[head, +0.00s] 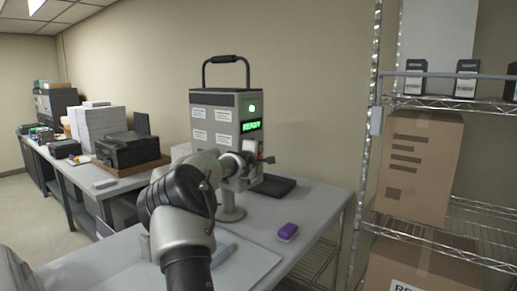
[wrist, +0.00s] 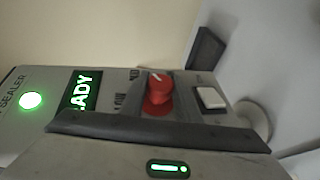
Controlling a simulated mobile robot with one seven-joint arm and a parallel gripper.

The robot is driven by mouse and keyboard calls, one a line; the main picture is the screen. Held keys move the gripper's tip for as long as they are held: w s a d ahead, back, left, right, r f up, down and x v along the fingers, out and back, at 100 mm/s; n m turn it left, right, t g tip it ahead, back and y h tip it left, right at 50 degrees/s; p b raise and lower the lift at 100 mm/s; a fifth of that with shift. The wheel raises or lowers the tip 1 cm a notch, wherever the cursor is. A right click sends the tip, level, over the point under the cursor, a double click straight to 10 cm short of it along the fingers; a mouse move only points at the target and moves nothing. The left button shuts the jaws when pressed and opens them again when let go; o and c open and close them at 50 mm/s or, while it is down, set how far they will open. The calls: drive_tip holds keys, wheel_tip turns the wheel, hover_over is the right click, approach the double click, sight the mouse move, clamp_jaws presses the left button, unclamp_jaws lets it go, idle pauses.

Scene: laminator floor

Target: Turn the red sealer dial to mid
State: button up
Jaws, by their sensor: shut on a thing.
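The red sealer dial (wrist: 158,90) sits on the front of the grey sealer (head: 212,115). It has a short white mark on its cap, on the side towards the label read as MED (wrist: 133,74); the label LOW (wrist: 119,102) is beside it. The exact setting is hard to tell. My gripper (head: 257,160) is at the sealer's front in the head view, shut on the dial. Its dark edge and grey body fill the bottom of the wrist view, and its fingertips are hidden there. The sealer's display reads READY (head: 251,126), and a round green light (wrist: 30,100) is lit.
A pale switch (wrist: 211,97) is close to the dial. A purple block (head: 288,231) and a dark flat pad (head: 274,186) lie on the grey table. A wire shelf with a cardboard box (head: 420,160) stands at the right. A printer (head: 127,149) and paper stacks are at the left.

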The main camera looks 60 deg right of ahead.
drive_tip(key=shift+y, duration=0.4)
drive_tip(key=o, duration=1)
drive_tip(key=shift+o, duration=0.2)
drive_tip(key=shift+a, duration=0.1)
drive_tip(key=b+v, duration=0.3)
drive_tip(key=v, duration=1.4)
drive_tip(key=shift+a+b, duration=0.2)
drive_tip(key=shift+b, duration=0.15)
